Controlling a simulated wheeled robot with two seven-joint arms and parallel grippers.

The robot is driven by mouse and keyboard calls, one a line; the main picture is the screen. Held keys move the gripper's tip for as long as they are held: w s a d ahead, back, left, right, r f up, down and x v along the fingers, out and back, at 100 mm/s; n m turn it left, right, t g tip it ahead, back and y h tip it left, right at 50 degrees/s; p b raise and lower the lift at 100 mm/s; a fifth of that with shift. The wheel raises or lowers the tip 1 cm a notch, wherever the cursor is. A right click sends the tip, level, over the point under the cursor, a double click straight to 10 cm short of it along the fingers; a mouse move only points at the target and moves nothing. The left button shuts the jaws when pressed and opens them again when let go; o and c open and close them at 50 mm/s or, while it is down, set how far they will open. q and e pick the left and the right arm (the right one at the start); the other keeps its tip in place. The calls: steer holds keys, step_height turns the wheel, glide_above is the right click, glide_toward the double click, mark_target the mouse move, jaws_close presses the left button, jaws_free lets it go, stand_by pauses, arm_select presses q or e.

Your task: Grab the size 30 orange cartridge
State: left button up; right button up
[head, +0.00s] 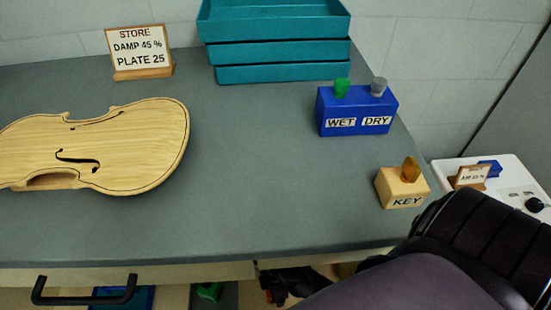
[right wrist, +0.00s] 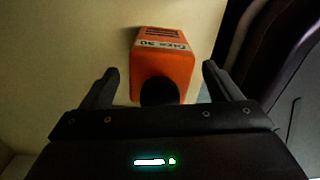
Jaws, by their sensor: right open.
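The orange cartridge (right wrist: 165,68) shows in the right wrist view, with a white label whose "30" is readable and whose other letters are unclear. A dark round part is at its near end. My right gripper (right wrist: 159,72) is open, with one finger on each side of the cartridge and a visible gap on both sides. In the head view my right arm reaches below the bench's front edge, and the cartridge cannot be made out there. My left gripper is not in view.
The grey bench top (head: 260,200) carries a violin plate (head: 120,140), teal trays (head: 280,52), a blue WET/DRY block (head: 355,108) and a KEY block (head: 400,188). A drawer handle (head: 85,298) and a green object (head: 209,291) show below the front edge.

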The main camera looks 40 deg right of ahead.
steer(key=c, duration=1.2)
steer(key=shift+c, duration=0.2)
steer(key=shift+r, duration=0.1)
